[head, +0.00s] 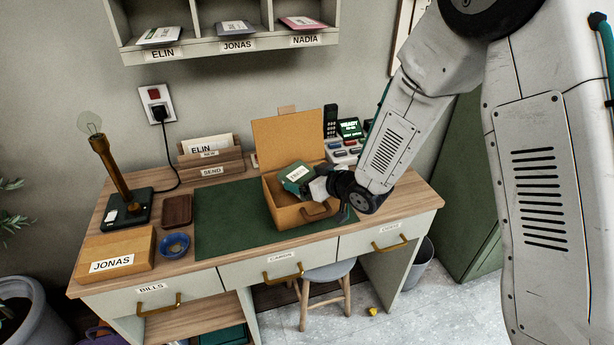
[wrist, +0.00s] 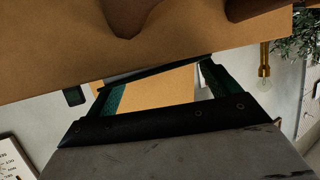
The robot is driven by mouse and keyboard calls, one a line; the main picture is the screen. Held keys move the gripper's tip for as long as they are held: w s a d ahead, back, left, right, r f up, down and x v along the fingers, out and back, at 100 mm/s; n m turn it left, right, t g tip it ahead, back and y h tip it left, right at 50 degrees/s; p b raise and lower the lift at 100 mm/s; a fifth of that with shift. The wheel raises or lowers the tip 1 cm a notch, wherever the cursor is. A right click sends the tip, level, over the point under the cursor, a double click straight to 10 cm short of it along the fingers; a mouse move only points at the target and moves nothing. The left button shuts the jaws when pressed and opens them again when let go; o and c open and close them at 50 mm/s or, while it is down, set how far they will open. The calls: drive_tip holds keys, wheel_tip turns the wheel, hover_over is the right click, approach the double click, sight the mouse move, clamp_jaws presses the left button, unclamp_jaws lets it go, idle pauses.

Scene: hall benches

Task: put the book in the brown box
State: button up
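The brown box (head: 292,217) stands on the right part of the green desk mat with its lid (head: 288,138) raised at the back. The green book (head: 292,171) with a white label is tilted over the box opening, at the end of my gripper (head: 312,183). My gripper reaches in from the right, its fingers apart around the book. In the wrist view, the fingers (wrist: 160,84) have a thin dark edge between them, beside the box's front wall (wrist: 60,45) and handle. Fingertips and the book's lower part are partly hidden.
Left on the desk (head: 110,225) are a lamp (head: 120,180), a box marked JONAS (head: 115,255), a blue bowl (head: 174,245) and a small brown tray (head: 177,211). A letter holder (head: 210,165) and devices (head: 345,140) stand behind. The green mat (head: 225,225) is clear at left.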

drive_tip(key=shift+o, duration=0.6)
drive_tip(key=shift+r, duration=0.55)
drive_tip(key=v, duration=1.2)
drive_tip(key=s+d+r+m+g+h, duration=0.1)
drive_tip(key=s+d+r+m+h, duration=0.15)
drive_tip(key=d+r+h, duration=0.4)
drive_tip(key=s+d+r+m+g+h, duration=0.1)
drive_tip(key=s+d+r+m+h, duration=0.15)
drive_tip(key=d, duration=0.65)
drive_tip(key=s+r+m+g, duration=0.1)
drive_tip(key=s+r+g, duration=0.2)
drive_tip(key=s, duration=0.9)
drive_tip(key=s+d+r+m+g, duration=0.1)
drive_tip(key=s+r+m+g, duration=0.1)
drive_tip(key=s, duration=1)
drive_tip(key=shift+d+r+g, duration=0.35)
drive_tip(key=shift+r+g, duration=0.2)
drive_tip(key=shift+g, duration=0.35)
